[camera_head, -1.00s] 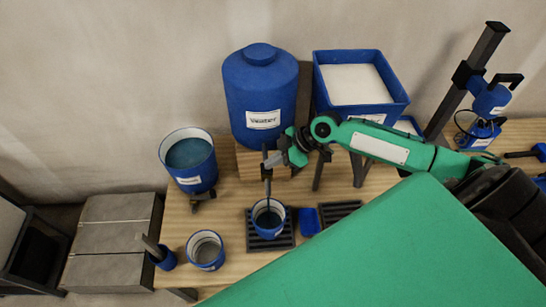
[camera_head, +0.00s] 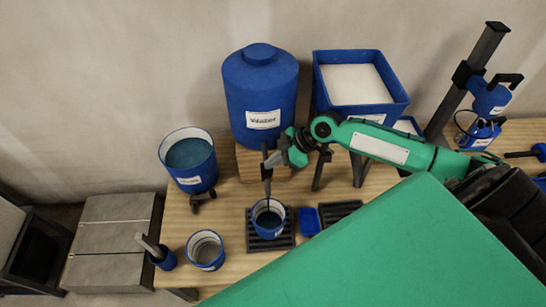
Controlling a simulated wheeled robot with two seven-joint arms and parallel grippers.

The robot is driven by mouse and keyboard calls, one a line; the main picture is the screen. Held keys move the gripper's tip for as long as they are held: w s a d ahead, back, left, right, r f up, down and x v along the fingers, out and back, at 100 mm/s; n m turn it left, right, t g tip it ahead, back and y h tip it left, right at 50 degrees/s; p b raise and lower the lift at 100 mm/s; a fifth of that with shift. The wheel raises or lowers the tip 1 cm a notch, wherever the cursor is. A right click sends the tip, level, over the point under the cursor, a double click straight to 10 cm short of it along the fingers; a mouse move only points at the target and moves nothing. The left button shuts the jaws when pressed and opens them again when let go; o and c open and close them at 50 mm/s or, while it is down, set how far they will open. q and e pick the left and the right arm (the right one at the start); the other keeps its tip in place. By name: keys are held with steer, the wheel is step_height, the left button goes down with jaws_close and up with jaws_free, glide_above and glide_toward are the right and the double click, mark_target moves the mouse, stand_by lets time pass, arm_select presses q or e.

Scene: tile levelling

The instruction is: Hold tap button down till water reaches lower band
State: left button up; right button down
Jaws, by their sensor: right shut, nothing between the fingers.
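The blue water tank (camera_head: 262,85) with a white label stands on a wooden block at the back of the table. My right gripper (camera_head: 285,155) is at the lower front of the tank, where the tap is; it is shut and hides the button. A dark thin shape (camera_head: 267,175) runs from there down towards a blue cup (camera_head: 275,229). The cup stands on a dark slotted grate (camera_head: 284,241) under the tap. Dark liquid shows inside the cup; the bands are too small to tell. My left gripper is not in view.
A blue bucket (camera_head: 205,176) with teal contents stands on the left. An empty-looking cup (camera_head: 205,251) and a tool in a blue holder (camera_head: 166,259) are at front left. A blue bin of white powder (camera_head: 396,104) is behind my right arm. A blue block (camera_head: 310,222) lies beside the grate.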

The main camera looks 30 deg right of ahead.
steer(key=shift+s+d+f, duration=0.15)
steer(key=shift+s+f, duration=0.1)
steer(key=shift+f, duration=0.15)
stand_by(0.3)
steer(key=b+v, duration=0.2)
steer(key=v, duration=0.5)
steer(key=shift+w+r, duration=0.2)
steer(key=shift+r, duration=0.3)
